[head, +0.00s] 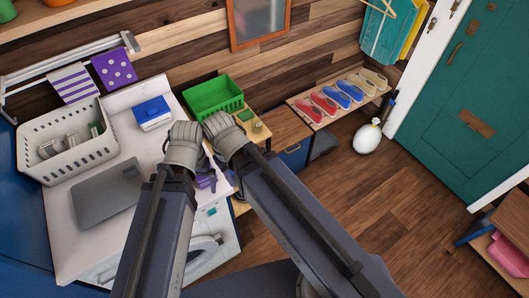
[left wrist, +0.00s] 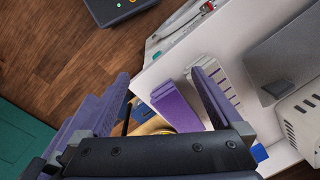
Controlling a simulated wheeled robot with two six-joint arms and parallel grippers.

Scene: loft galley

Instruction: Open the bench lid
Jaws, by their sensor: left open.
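The bench appears to be the low box with a wooden lid (head: 283,127) and a blue front (head: 294,153), right of the green crate in the head view. Its lid looks shut and flat. My right arm hides its left part. My left gripper (head: 206,182) shows as small purple fingers between my two arms, by the edge of the white worktop, left of and apart from the bench. In the left wrist view its purple fingers (left wrist: 160,88) stand spread, with nothing seen held. The bench cannot be made out there. I cannot make out my right gripper.
A green crate (head: 212,97) stands left of the bench. A shoe rack (head: 316,117) with several shoes is to its right, with a white vase-like object (head: 367,139) beyond. The white worktop (head: 75,235) holds a basket (head: 66,150).

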